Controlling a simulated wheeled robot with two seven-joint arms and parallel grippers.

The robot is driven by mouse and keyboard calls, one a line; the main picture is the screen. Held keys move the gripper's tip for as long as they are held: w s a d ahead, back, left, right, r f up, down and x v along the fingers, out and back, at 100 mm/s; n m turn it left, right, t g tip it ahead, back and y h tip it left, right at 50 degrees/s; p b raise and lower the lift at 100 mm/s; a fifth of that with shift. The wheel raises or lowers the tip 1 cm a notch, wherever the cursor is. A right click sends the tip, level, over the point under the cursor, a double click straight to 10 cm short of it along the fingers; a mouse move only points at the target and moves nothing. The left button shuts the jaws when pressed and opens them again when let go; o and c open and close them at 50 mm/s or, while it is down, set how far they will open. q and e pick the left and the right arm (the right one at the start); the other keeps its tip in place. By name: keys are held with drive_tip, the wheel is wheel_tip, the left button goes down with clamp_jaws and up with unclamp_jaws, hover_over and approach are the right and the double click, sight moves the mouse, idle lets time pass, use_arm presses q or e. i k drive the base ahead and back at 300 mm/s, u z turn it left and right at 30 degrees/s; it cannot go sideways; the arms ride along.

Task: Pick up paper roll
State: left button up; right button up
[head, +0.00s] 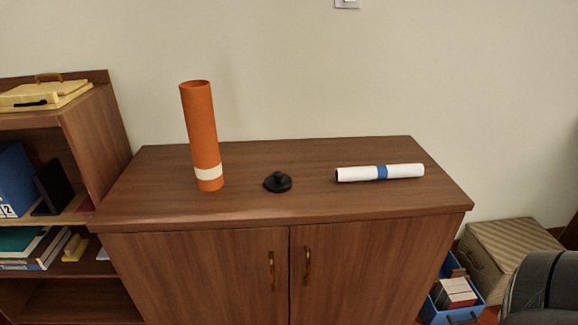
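The paper roll (405,171) is white with a blue band around its middle. It lies on its side on the right part of the wooden cabinet top (300,207), nearly parallel to the front edge. An orange tube (201,125) with a cream band stands upright on the left part of the top, its upper end open. A small black lid-like piece with a knob (278,182) lies between the tube and the roll. Neither of my grippers shows in the head view.
A wooden shelf (92,128) with books and a yellow case (45,95) stands at the left. A striped box (505,255), a blue crate (437,312) and a dark grey chair (545,290) are at the lower right. The cabinet top is otherwise clear.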

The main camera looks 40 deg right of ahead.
sight(413, 170)
drive_tip(key=u, duration=1.85)
drive_tip(key=k, duration=1.6)
drive_tip(key=z, duration=1.45)
drive_tip(key=i, duration=0.1)
drive_tip(key=z, duration=0.45)
